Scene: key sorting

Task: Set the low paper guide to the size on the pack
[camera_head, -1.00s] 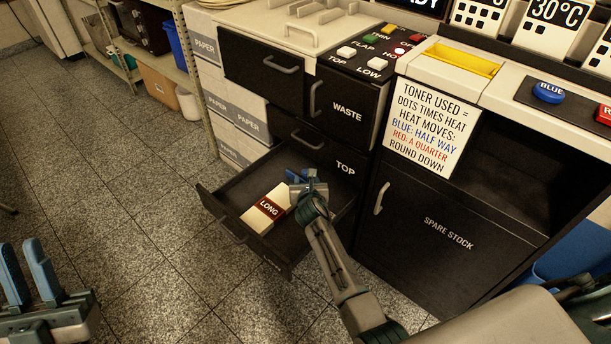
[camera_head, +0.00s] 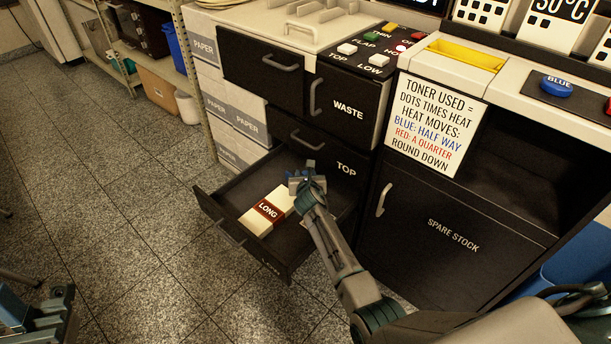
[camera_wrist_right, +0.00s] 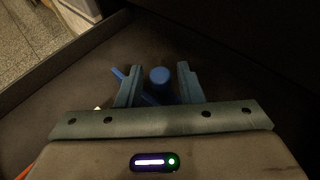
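The low drawer (camera_head: 222,232) is pulled out, and a cream pack (camera_head: 268,210) with a brown band reading LONG lies in it. In the right wrist view a round blue knob (camera_wrist_right: 160,78) stands on a thin blue bar (camera_wrist_right: 118,73), apparently the paper guide, on the dark drawer floor. My right gripper (camera_wrist_right: 160,82) is open, its fingers on either side of the knob with gaps showing. In the head view my right gripper (camera_head: 304,176) hides most of the guide. My left gripper (camera_head: 38,308) is at the lower left, partly cut off, fingers apart and empty.
The TOP drawer (camera_head: 312,145) above and the SPARE STOCK door (camera_head: 450,235) are shut. Buttons (camera_head: 373,60) sit on the panel above. PAPER boxes (camera_head: 215,105) stand left of the drawer unit. The floor at left is clear.

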